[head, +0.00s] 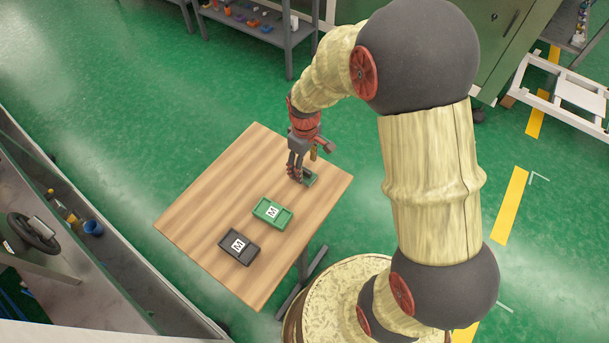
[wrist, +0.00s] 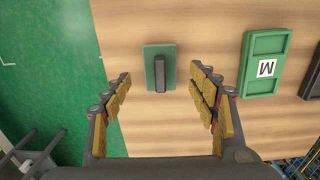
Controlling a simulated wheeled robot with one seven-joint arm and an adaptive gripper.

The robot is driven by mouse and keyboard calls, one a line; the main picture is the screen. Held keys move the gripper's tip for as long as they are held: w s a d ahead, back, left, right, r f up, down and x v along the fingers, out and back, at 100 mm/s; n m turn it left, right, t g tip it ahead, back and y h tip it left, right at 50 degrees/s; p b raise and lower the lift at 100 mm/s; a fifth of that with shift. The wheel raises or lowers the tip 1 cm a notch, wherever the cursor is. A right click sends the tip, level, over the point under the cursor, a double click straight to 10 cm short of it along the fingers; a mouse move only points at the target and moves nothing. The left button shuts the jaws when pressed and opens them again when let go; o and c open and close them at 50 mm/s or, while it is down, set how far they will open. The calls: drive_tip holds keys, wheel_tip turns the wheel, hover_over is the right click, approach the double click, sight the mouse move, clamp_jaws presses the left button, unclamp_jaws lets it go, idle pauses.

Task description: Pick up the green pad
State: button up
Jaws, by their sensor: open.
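The green pad (wrist: 151,66) is a small flat rectangle with a dark raised bar on top. It lies on the wooden table near one edge. In the head view the pad (head: 309,179) is partly hidden behind my gripper (head: 298,178). In the wrist view my gripper (wrist: 163,95) is open, with its two fingers spread to the left and right. The pad sits beyond the fingertips, roughly between their lines, a little left of the middle. Nothing is held. I cannot tell the exact height above the pad.
On the wooden table (head: 215,190) lie a green tray marked M (head: 272,212) and a dark grey tray marked W (head: 239,247). A shelf with small parts (head: 245,20) stands behind, and a long grey trough (head: 60,215) runs at left. The table's left half is clear.

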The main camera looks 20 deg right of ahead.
sight(305, 169)
wheel_tip(305, 169, down, 4)
drive_tip(key=shift+r+b, duration=0.15)
drive_tip(key=shift+b, duration=0.5)
drive_tip(key=c, duration=0.3)
drive_tip(key=c, duration=1)
drive_tip(key=shift+r, duration=0.1)
drive_tip(key=shift+c, duration=0.2)
drive_tip(key=shift+r+p, duration=0.45)
drive_tip(key=shift+r, duration=0.15)
wheel_tip(305, 169, up, 2)
drive_tip(key=shift+r+p, duration=0.2)
drive_tip(key=shift+p, duration=0.5)
drive_tip(key=s+r+p, duration=0.4)
drive_tip(key=s+r, duration=0.5)
drive_tip(key=s, duration=0.5)
drive_tip(key=shift+r, duration=0.15)
